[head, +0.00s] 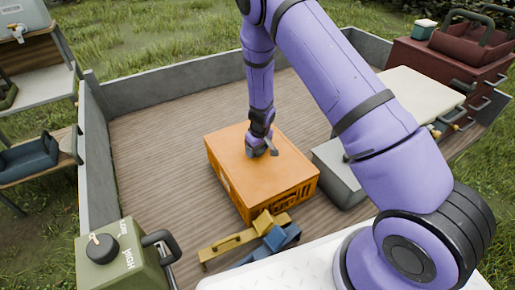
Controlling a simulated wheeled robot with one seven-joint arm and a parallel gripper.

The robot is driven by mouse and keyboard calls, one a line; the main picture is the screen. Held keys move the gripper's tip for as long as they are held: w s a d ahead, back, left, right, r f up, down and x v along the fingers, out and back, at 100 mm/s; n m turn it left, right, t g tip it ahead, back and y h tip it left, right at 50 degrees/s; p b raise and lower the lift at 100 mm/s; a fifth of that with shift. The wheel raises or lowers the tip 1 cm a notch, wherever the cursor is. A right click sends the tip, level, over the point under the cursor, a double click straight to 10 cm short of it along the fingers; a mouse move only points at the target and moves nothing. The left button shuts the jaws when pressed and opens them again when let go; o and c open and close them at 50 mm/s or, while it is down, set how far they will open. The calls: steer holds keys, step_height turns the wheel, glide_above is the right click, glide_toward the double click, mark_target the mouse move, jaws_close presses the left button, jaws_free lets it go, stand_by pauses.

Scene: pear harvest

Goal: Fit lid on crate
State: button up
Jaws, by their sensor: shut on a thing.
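An orange crate (290,198) with slotted sides stands on the wooden bed of a grey-walled cart. A flat orange lid (232,150) lies over its top, lined up with the crate's outline. I cannot tell whether it sits fully down or slightly above the rim. My gripper (266,152) points down at the middle of the lid and is shut on it. The held part of the lid is hidden behind the fingers.
A yellow and a blue tool-like piece (280,238) lie close to the crate's near side. A grey box (338,170) stands right of it. A green container (118,258) is at the lower left. The bed (160,140) left of the crate is clear.

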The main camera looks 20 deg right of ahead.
mark_target(260, 149)
steer(key=shift+f, duration=0.45)
steer(key=o, duration=0.8)
steer(key=shift+s+d+r, duration=0.1)
steer(key=shift+s+r, duration=0.1)
steer(key=shift+r, duration=1.6)
steer(key=shift+s+d+r, duration=0.1)
steer(key=shift+s+r, duration=0.1)
steer(key=shift+r, duration=1.65)
steer(key=shift+s+d+r, duration=0.1)
steer(key=shift+s+r, duration=0.1)
steer(key=shift+r, duration=1.6)
